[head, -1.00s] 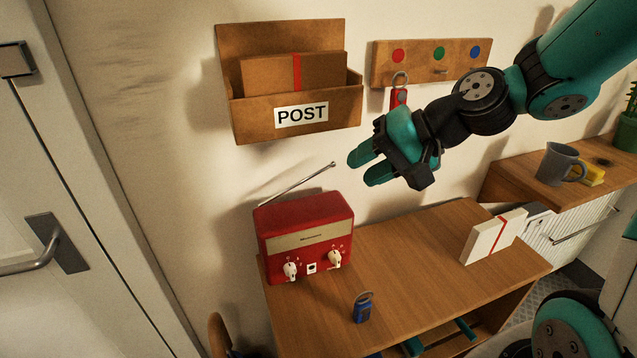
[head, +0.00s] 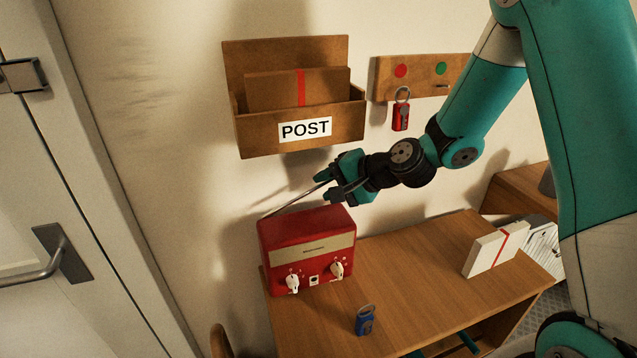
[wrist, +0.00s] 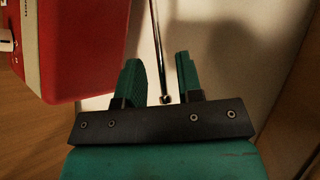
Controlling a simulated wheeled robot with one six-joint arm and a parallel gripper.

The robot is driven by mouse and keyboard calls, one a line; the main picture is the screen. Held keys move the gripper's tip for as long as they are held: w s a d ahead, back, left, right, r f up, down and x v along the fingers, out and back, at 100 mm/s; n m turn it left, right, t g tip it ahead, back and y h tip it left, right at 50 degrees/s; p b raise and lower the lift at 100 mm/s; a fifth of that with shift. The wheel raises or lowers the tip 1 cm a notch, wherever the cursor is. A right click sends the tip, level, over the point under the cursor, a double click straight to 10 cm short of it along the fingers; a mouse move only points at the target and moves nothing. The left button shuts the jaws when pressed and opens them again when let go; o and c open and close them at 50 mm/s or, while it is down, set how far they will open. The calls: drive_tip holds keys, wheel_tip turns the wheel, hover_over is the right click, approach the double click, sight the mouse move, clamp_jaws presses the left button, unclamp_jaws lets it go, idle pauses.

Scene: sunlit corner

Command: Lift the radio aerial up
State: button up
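The red radio (head: 306,243) stands at the left end of the wooden table. Its thin metal aerial (head: 294,201) slants low over the top, rising to the right. My gripper (head: 327,184) is at the aerial's free right end, just above the radio's top. In the wrist view, the aerial (wrist: 157,40) runs between the two green fingers (wrist: 157,62), with its knobbed tip close to the palm. The fingers are open, with a gap visible on both sides of the aerial. The radio's red side (wrist: 90,50) is left of the fingers.
The POST box (head: 340,125) hangs on the wall just above my gripper. A key rack (head: 425,75) with a red fob (head: 400,117) is to its right.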

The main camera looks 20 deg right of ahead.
sight(298, 198)
drive_tip(key=shift+x, duration=1.45)
drive_tip(key=shift+c, duration=0.4)
